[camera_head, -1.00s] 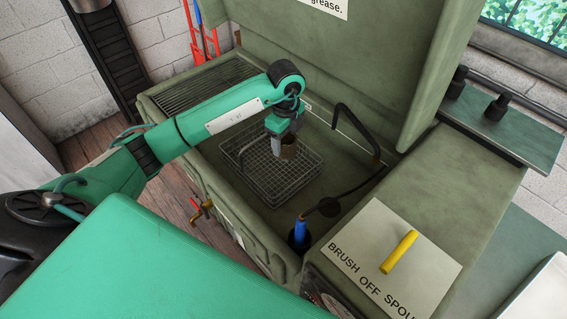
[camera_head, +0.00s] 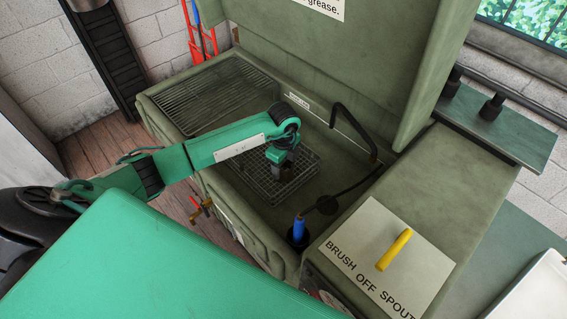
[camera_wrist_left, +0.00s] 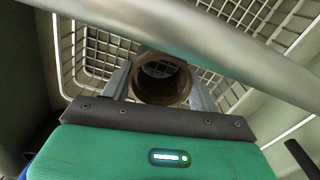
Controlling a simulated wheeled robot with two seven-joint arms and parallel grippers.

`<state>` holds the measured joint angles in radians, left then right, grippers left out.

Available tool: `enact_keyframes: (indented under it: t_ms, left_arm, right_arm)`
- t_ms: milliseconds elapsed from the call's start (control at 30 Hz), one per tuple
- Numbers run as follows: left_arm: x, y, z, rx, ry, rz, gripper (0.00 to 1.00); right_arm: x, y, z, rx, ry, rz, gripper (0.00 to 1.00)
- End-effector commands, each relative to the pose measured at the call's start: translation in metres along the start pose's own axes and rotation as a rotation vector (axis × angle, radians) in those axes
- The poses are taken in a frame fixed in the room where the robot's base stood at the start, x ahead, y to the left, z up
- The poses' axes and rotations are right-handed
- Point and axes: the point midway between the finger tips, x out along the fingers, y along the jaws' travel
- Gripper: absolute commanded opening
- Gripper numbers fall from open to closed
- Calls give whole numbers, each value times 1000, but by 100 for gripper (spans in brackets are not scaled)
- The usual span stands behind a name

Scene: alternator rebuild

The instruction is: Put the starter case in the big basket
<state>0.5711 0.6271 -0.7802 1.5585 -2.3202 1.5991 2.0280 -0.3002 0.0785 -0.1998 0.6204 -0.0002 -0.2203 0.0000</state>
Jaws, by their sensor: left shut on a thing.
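The starter case is a brown, hollow cylinder; in the left wrist view the starter case (camera_wrist_left: 160,80) shows its open end between my gripper's fingers. My left gripper (camera_head: 279,168) points down into the big basket, a wire mesh basket (camera_head: 302,181) in the green wash tank. The left gripper is shut on the case, which is mostly hidden behind the gripper in the head view. The wrist view shows the basket's white wire mesh (camera_wrist_left: 95,50) beneath and around the case. Whether the case touches the basket floor cannot be told. My right gripper is not in view.
A wire rack (camera_head: 205,95) lies on the tank's left part. A black bent spout (camera_head: 352,130) and a blue-handled brush (camera_head: 299,229) on a hose are right of the basket. The tank's raised lid (camera_head: 330,55) stands behind. A yellow handle (camera_head: 394,249) lies on the sign.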

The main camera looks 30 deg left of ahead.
Motion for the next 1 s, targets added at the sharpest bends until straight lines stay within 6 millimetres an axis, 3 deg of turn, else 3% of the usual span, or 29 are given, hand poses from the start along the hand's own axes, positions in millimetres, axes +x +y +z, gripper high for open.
enact_keyframes:
  t_ms: [200,233,333,733,1000]
  left_arm:
    - [2,-1,0,0,1,-2,14]
    - [3,0,0,0,0,1,62]
    - [3,0,0,0,0,1,82]
    - [-5,0,0,1,0,-1,82]
    - [-56,-1,1,1,-1,-5,82]
  right_arm:
    - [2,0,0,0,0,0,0]
    - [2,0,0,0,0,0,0]
    - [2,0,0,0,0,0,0]
    - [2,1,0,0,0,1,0]
    - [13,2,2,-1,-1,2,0]
